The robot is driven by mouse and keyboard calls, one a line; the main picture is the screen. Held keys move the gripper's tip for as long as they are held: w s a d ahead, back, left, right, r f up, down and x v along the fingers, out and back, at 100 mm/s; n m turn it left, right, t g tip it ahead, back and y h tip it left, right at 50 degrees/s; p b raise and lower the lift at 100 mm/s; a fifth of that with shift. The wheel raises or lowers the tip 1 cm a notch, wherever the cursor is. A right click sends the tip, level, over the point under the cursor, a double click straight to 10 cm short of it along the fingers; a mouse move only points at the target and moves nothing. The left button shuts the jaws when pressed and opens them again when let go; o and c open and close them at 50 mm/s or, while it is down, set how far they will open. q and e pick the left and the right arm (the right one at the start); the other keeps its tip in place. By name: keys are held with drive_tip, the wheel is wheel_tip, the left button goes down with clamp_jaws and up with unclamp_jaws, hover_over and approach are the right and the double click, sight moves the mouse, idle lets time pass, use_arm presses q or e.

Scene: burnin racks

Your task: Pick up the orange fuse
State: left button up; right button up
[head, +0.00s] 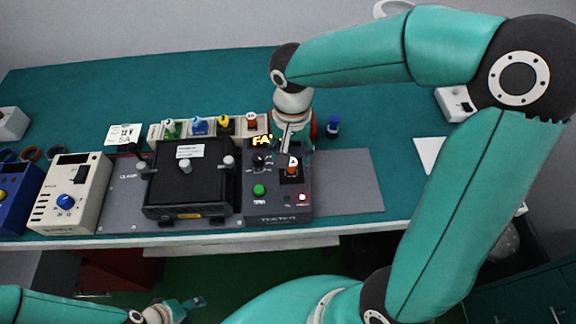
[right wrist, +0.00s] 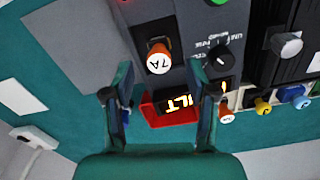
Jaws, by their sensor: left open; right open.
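An orange fuse (head: 292,168) with a white label stands in a socket on the grey tester (head: 275,208). In the right wrist view this fuse (right wrist: 158,58) shows its label, which looks like "7A". Another orange-bodied fuse (head: 251,121) stands at the right end of the rack behind the tester; it also shows in the right wrist view (right wrist: 227,114). My right gripper (head: 294,142) is open and empty, above the far part of the tester, its fingers pointing toward the socketed fuse. My left gripper (head: 186,306) is open and empty at the bottom, below the table edge.
The tester's yellow display (head: 262,140) is partly hidden. A red bin (right wrist: 160,112) lies behind it. A black clamp box (head: 190,180) stands left of the tester. Blue, green and yellow fuses fill the rack. A bare grey mat (head: 348,182) lies right.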

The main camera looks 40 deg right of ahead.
sight(291, 161)
drive_tip(key=shift+w+f, duration=0.1)
drive_tip(key=shift+f, duration=1.9)
drive_tip(key=c, duration=1)
